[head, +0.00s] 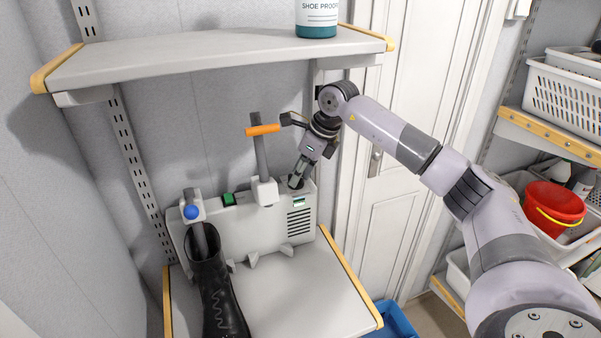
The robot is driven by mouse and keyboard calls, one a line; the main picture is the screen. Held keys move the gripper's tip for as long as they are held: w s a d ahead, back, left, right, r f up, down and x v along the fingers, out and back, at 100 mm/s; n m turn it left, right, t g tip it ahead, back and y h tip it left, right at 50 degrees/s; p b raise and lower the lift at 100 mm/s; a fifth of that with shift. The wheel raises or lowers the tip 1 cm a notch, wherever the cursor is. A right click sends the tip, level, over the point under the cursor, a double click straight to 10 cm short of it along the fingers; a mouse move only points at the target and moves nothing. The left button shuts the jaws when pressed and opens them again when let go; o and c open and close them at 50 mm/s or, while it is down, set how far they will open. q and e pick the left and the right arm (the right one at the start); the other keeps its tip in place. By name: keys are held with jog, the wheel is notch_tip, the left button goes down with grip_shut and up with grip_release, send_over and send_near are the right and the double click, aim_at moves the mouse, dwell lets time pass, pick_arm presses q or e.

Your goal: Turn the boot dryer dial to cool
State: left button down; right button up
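The boot dryer (262,228) is a pale box on the lower shelf, against the back wall. It has a vent grille at its right front, a small green display above the grille and a green switch (229,198) on top. A black boot (217,295) stands on its left upright, beside a blue knob (191,212). My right gripper (297,180) points down at the dryer's top right end, where a dark part shows at its fingertips. The fingers hide most of that part, so its setting, any contact and the finger opening cannot be made out. My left gripper is out of view.
An upright with an orange handle (263,130) stands just left of my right gripper. An upper shelf (210,55) with a bottle (317,18) overhangs the dryer. A white door (398,150) is behind my arm; shelves with baskets and a red bucket (553,204) stand right.

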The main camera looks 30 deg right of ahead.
jog(key=shift+r, duration=0.1)
jog(key=shift+d+r, duration=0.1)
jog(key=shift+r, duration=0.2)
jog(key=s+d, duration=0.6)
jog(key=s, duration=0.4)
jog(key=shift+s+d+r, duration=0.15)
jog(key=shift+s, duration=0.15)
